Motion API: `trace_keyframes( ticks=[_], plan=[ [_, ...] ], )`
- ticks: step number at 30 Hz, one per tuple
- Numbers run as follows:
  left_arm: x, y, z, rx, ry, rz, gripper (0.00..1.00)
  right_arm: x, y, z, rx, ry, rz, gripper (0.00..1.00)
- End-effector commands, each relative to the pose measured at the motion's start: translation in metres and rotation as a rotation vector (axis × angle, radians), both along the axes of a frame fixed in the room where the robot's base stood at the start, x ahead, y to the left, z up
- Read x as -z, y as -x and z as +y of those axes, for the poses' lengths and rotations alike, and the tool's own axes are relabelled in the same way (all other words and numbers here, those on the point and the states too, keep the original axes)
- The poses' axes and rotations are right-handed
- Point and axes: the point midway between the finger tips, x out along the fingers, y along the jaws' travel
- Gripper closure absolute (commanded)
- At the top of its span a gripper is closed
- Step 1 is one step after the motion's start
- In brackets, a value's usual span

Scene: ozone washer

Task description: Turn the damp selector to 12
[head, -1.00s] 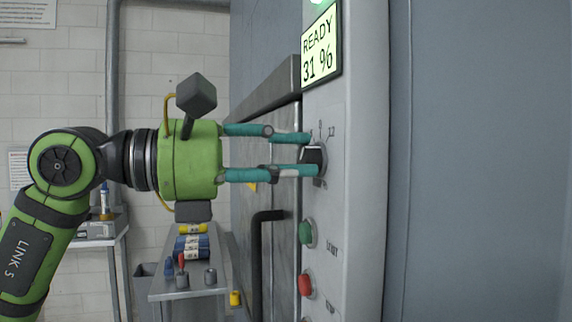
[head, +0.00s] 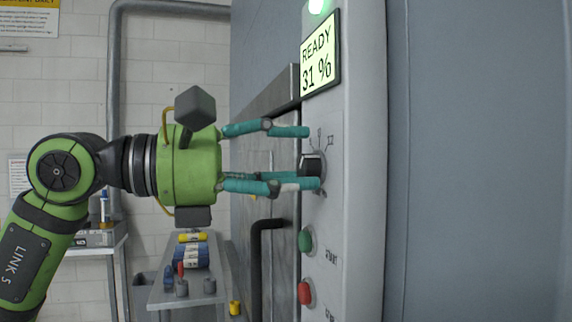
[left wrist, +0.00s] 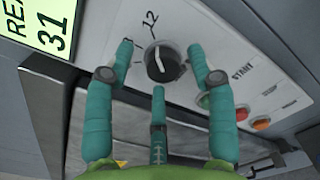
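The damp selector (head: 312,166) is a round black knob on the light panel, with a few printed marks around it. In the left wrist view the knob (left wrist: 162,64) shows a pale line on its face, and the number 12 (left wrist: 150,19) is printed above it. I cannot tell exactly which mark the pointer meets. My left gripper (head: 313,157) has teal fingers spread open above and below the knob. In the left wrist view its fingertips (left wrist: 160,48) stand around the knob, with visible gaps. My right gripper is in neither view.
The lit display (head: 320,53) reads READY 31 % above the knob. A green start button (head: 305,241) and a red button (head: 305,292) sit below it. A black door handle (head: 258,260) is to the left. A grey cart (head: 190,297) with small items stands behind.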

Motion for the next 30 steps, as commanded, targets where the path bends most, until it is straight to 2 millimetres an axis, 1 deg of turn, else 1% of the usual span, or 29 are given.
trace_keyframes(
  ticks=[5, 8, 11, 15, 21, 25, 30],
  plan=[
    [0.002, 0.0, 0.001, 0.0, -0.003, 0.003, 0.44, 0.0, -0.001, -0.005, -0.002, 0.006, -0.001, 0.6],
    [0.002, 0.002, 0.009, -0.003, -0.003, 0.003, 0.44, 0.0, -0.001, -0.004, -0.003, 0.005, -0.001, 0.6],
    [0.002, 0.006, 0.024, -0.004, -0.003, 0.002, 0.44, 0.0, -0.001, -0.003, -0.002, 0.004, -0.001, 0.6],
    [0.001, 0.015, 0.054, -0.005, -0.002, 0.002, 0.44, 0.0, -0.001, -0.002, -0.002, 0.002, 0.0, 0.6],
    [0.001, 0.028, 0.091, -0.004, -0.002, 0.002, 0.44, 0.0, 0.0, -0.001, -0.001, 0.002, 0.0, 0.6],
    [0.0, 0.033, 0.106, -0.002, -0.001, 0.002, 0.44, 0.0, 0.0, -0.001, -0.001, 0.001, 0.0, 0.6],
    [0.0, 0.036, 0.114, 0.001, -0.002, 0.001, 0.44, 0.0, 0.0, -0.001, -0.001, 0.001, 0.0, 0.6]
  ],
)
